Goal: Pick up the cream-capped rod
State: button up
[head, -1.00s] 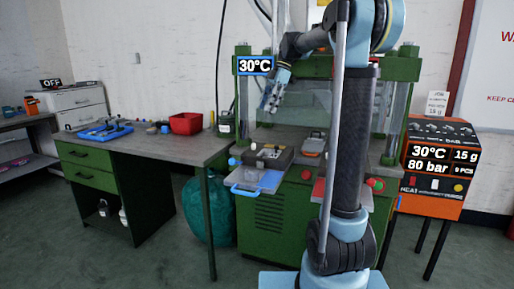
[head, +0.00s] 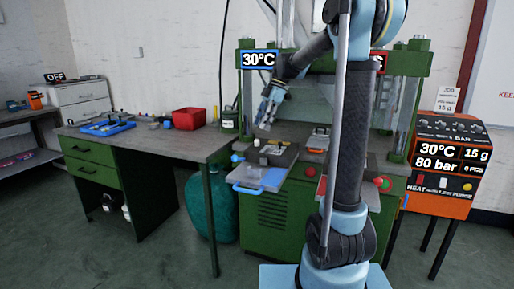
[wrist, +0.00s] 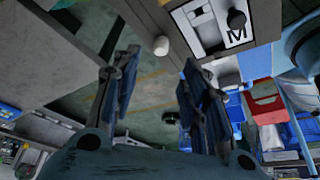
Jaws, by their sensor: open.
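A small cream cap (wrist: 161,45) shows in the wrist view, beyond and between my fingertips, beside the edge of the dark mould plate. Most of its rod is hidden. In the head view a small pale piece (head: 256,142) stands by the mould on the press front and looks like the same cap. My gripper (wrist: 160,68) is open with nothing between its fingers. In the head view my gripper (head: 267,113) points down above the mould, apart from the cap.
The mould (head: 284,155) sits on the green press (head: 275,210), with a blue-handled tray (head: 262,178) in front. The press's uprights stand close around my arm. A workbench (head: 185,145) at left holds a red bin (head: 189,118) and a blue tray (head: 105,129).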

jog(key=shift+d+x, duration=0.2)
jog(key=shift+x, duration=3.35)
jog(key=shift+w+f, duration=0.1)
jog(key=shift+w, duration=0.05)
jog(key=shift+c, duration=0.6)
grip_shut()
